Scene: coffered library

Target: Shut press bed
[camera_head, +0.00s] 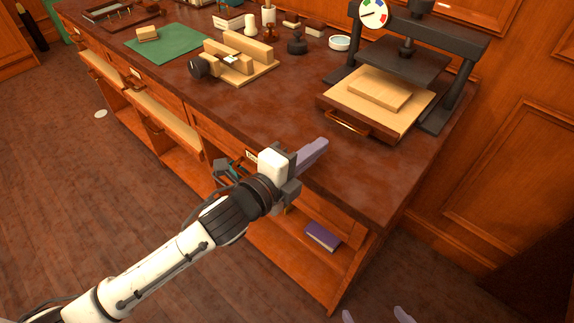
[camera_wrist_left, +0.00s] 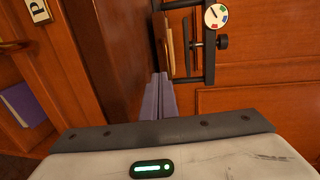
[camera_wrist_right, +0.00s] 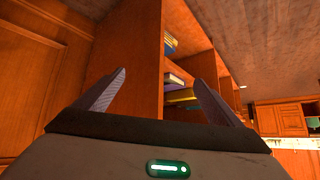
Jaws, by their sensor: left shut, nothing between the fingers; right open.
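The press stands at the right end of the bench, with a dark frame (camera_head: 457,90) and a round gauge (camera_head: 373,12). Its wooden bed (camera_head: 410,119) sticks out toward the front under the dark platen (camera_head: 403,54), with a pale block (camera_head: 379,88) on it. A handle (camera_head: 347,123) is on the bed's front face. My left gripper (camera_head: 318,148) is shut and empty at the bench's front edge, apart from the handle. In the left wrist view the bed (camera_wrist_left: 170,50) shows beyond the fingers (camera_wrist_left: 160,95). My right gripper (camera_wrist_right: 155,90) is open and empty, low by the bench.
A wooden clamp-like fixture (camera_head: 262,74), a green mat (camera_head: 165,44), a dark weight (camera_head: 297,46) and a white dish (camera_head: 340,43) stand left of the press. The bench top in front of the press is clear.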

